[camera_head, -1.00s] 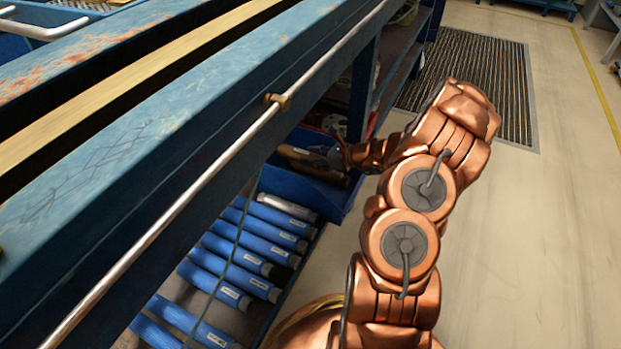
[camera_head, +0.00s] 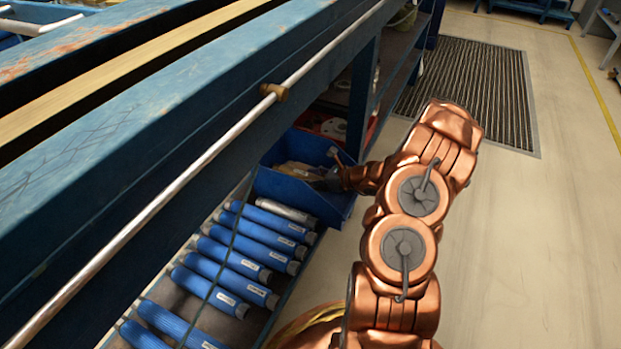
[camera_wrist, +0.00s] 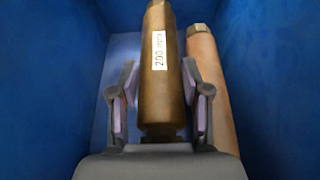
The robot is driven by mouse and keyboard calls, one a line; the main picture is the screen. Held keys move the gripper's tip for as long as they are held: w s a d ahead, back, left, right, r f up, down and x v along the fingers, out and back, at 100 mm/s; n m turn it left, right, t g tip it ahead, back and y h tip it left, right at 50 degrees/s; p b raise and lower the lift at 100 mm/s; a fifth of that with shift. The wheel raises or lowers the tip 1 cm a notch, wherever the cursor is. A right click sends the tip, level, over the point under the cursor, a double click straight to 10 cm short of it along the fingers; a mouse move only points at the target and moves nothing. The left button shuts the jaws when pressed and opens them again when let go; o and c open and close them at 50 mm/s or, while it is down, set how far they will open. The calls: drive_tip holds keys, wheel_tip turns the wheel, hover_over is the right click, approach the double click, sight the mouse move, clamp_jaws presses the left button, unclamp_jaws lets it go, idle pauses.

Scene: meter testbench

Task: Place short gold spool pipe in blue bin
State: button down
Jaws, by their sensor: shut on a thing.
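In the wrist view my gripper (camera_wrist: 160,100) is shut on a gold spool pipe (camera_wrist: 160,30) with a white label reading 200. The pipe lies between the two fingers. A second, more coppery pipe (camera_wrist: 212,85) lies just right of it. Blue bin walls (camera_wrist: 45,85) surround both. In the head view the blue bin (camera_head: 335,205) stands on the shelf under the bench. My gripper (camera_head: 322,180) is inside its right part, largely hidden by my wrist. Whether the held pipe touches the bin floor is hard to tell.
Several blue pipes (camera_head: 240,262) and a silver one (camera_head: 285,210) lie on the rack in front of the bin. The bench's blue beam (camera_head: 170,110) and metal rail (camera_head: 180,165) overhang the bin. Open floor (camera_head: 500,240) lies to the right.

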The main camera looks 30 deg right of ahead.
drive_tip(key=shift+f, duration=0.55)
drive_tip(key=c, duration=0.5)
unclamp_jaws()
drive_tip(key=shift+c, duration=0.2)
drive_tip(key=shift+r, duration=0.1)
drive_tip(key=shift+r, duration=0.25)
drive_tip(key=p+v, duration=0.4)
drive_tip(key=v, duration=0.8)
drive_tip(key=shift+r, duration=0.2)
drive_tip(key=shift+a, duration=0.1)
